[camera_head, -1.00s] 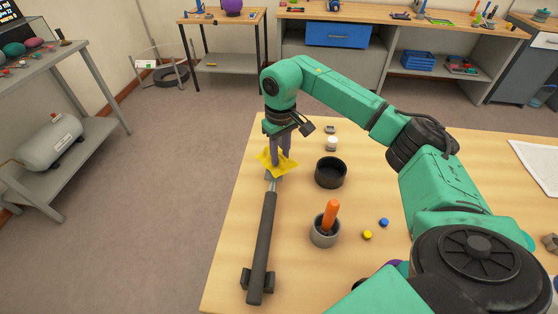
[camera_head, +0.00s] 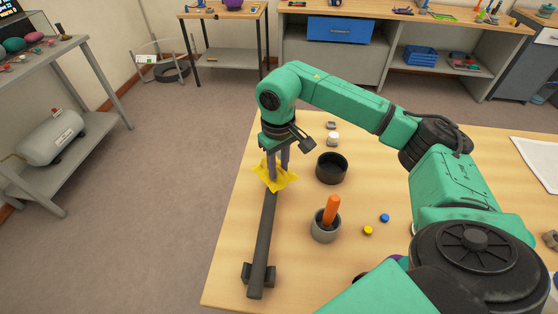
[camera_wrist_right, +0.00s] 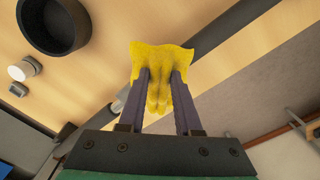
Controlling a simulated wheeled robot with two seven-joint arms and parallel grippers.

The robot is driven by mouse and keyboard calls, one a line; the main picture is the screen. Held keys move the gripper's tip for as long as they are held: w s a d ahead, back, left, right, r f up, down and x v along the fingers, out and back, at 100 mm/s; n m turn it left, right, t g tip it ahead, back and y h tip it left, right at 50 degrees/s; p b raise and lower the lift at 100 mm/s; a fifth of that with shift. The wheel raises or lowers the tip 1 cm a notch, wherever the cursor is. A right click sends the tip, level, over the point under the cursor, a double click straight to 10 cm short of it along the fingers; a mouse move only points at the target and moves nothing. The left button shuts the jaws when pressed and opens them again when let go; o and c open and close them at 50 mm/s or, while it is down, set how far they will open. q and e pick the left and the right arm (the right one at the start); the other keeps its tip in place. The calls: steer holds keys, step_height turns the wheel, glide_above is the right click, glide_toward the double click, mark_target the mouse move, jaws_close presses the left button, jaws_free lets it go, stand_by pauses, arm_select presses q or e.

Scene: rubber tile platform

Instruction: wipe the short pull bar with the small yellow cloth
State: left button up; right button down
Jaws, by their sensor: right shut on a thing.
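The short pull bar (camera_head: 263,241) is a dark grey bar along the left side of the table, with a bracket at its near end. My right gripper (camera_head: 278,176) is shut on the small yellow cloth (camera_head: 289,182) over the bar's far part. In the right wrist view the cloth (camera_wrist_right: 158,62) is pinched between both fingertips (camera_wrist_right: 161,80) and spreads beyond them. There the bar (camera_wrist_right: 232,32) runs on from behind the cloth to the upper right. The cloth hides the part of the bar under it; whether it presses on the bar is hard to tell. My left gripper is not in view.
Right of the bar stand a black round bowl (camera_head: 331,169) and a grey cup (camera_head: 325,231) with an orange-handled tool (camera_head: 331,210). A white-lidded jar (camera_head: 333,140) stands farther back. Yellow (camera_head: 368,230) and blue (camera_head: 384,217) caps lie to the right. The table's left edge is close to the bar.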

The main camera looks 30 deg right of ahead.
step_height(320, 180, up, 7)
steer(key=p, duration=0.4)
steer(key=shift+r+p, duration=0.15)
steer(key=shift+p, duration=0.25)
